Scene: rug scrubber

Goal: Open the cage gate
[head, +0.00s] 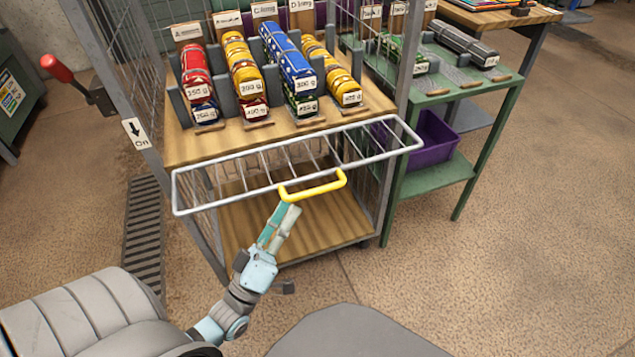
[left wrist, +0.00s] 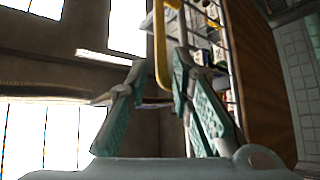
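The cage gate (head: 242,167) is a pale wire frame across the front of the cage, below the upper shelf's front edge. It looks strongly foreshortened from above, and I cannot tell its exact tilt. Its yellow handle (head: 318,188) sticks out from the near bar. My left gripper (head: 286,208) is at the handle's left end, its fingers pointing up towards it. In the left wrist view the fingers of my left gripper (left wrist: 160,62) are spread, with the yellow handle (left wrist: 160,38) between or just beyond their tips. I see no clear grip. My right gripper is not in view.
The cage's wooden shelf (head: 205,148) holds several labelled rolled bundles. A red-knobbed lever (head: 57,68) stands at the left. A green table (head: 485,118) with a purple bin (head: 437,142) stands close on the right. The floor in front right is clear.

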